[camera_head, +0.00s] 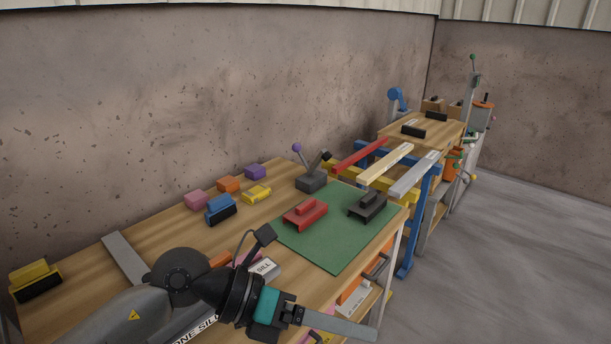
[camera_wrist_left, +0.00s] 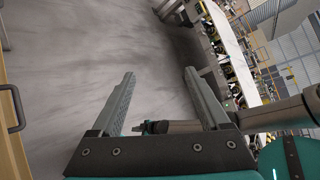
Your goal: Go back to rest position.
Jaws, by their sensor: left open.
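My left arm comes in from the lower left over the wooden workbench (camera_head: 75,293). My left gripper (camera_head: 342,327) is at the bench's front edge, in front of the green mat (camera_head: 335,247). In the left wrist view the left gripper (camera_wrist_left: 159,73) is open, with two separate grey fingers and nothing between them. Grey floor (camera_wrist_left: 90,45) shows beyond the fingers.
A red block (camera_head: 305,213) and a black block (camera_head: 368,208) sit on the mat. Several coloured blocks, including a blue one (camera_head: 220,204), stand along the wall side. Red, cream and grey bars extend beyond the bench. The floor at right (camera_head: 500,265) is clear.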

